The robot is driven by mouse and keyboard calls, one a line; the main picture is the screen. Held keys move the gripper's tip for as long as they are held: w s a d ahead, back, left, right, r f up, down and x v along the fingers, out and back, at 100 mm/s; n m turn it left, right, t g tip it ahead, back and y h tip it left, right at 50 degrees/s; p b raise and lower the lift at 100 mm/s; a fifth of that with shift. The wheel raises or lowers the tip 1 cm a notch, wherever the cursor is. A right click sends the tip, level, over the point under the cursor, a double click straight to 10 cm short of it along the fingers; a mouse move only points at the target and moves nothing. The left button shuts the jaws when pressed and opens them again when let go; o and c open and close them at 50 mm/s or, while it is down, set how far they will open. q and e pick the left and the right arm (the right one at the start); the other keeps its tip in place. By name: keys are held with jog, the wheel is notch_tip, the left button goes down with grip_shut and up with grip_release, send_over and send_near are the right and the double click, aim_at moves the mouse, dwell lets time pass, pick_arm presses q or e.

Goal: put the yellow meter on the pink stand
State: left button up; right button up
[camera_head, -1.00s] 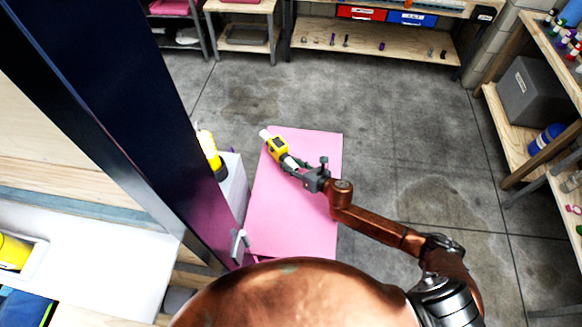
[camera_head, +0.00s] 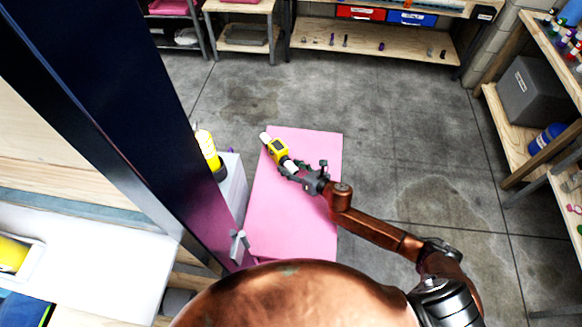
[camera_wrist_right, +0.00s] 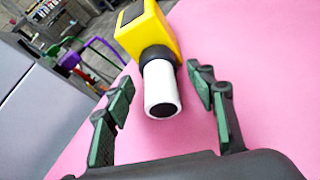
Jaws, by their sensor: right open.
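The yellow meter (camera_head: 279,149) lies on the far part of the pink stand (camera_head: 290,215), with white cylindrical ends. My right gripper (camera_head: 291,170) is at the meter's near white end. In the right wrist view the meter (camera_wrist_right: 150,35) rests on the pink surface (camera_wrist_right: 265,70). Its white end points toward my right gripper (camera_wrist_right: 165,105), whose fingers are spread on either side of that end, with a gap on the left. The right finger is close to the white end; I cannot tell whether they touch. My left gripper is not in view.
A yellow bottle-like object (camera_head: 209,152) stands on a grey cabinet (camera_head: 233,185) left of the stand. A dark column rises at left. A wooden shelf with a grey bin (camera_head: 538,92) is at right. The floor (camera_head: 400,130) right of the stand is clear.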

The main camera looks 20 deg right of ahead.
jog(key=shift+r, duration=0.1)
jog(key=shift+s+d+r, duration=0.15)
jog(key=shift+s+d, duration=0.05)
jog(key=p+v, duration=0.2)
jog(key=v, duration=0.9)
jog(key=shift+s, duration=0.25)
